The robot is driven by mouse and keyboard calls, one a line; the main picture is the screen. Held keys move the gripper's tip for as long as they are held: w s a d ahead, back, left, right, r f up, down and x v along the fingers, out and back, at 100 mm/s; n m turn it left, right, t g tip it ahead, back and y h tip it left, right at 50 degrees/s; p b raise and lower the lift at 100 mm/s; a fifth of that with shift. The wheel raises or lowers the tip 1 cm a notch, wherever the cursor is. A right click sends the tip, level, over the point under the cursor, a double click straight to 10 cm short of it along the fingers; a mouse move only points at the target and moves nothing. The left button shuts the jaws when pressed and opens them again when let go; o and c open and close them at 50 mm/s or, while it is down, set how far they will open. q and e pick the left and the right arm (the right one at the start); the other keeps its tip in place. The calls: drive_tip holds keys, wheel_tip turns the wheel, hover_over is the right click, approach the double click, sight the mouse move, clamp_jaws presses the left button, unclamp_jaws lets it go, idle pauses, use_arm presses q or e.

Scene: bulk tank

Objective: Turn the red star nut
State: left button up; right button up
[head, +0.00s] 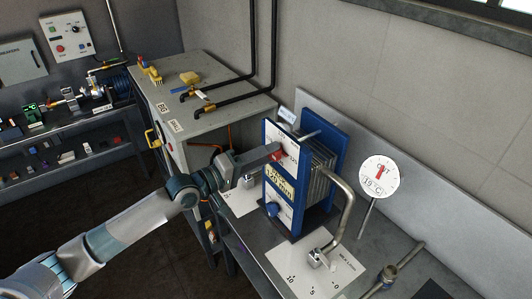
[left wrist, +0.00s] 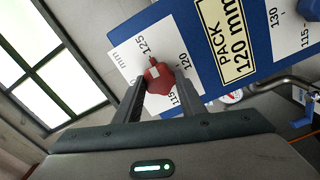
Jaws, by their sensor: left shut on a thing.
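The red star nut (left wrist: 158,80) sits on the front face of the blue plate pack (left wrist: 225,50), over a white scale marked 125, 120 and 115 mm. A small red pointer stands out from the nut toward the scale. In the head view the nut (head: 277,154) is partly covered by my left gripper. My left gripper (left wrist: 155,95) is shut on the nut, one finger on each side of it. In the head view the gripper (head: 275,151) reaches it from the left. My right gripper is not in view.
A blue nut (head: 272,210) sits lower on the same pack. A bent metal pipe (head: 346,205) runs from the pack to a lever on a marked plate (head: 300,262). A round dial (head: 379,178) stands at right. A grey cabinet (head: 215,118) stands behind.

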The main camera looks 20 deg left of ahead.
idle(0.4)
use_arm(q)
drive_tip(key=o, duration=1)
drive_tip(key=shift+o, duration=0.2)
drive_tip(key=b+v, duration=0.7)
drive_tip(key=v, duration=1)
drive_tip(key=shift+s+a, duration=0.1)
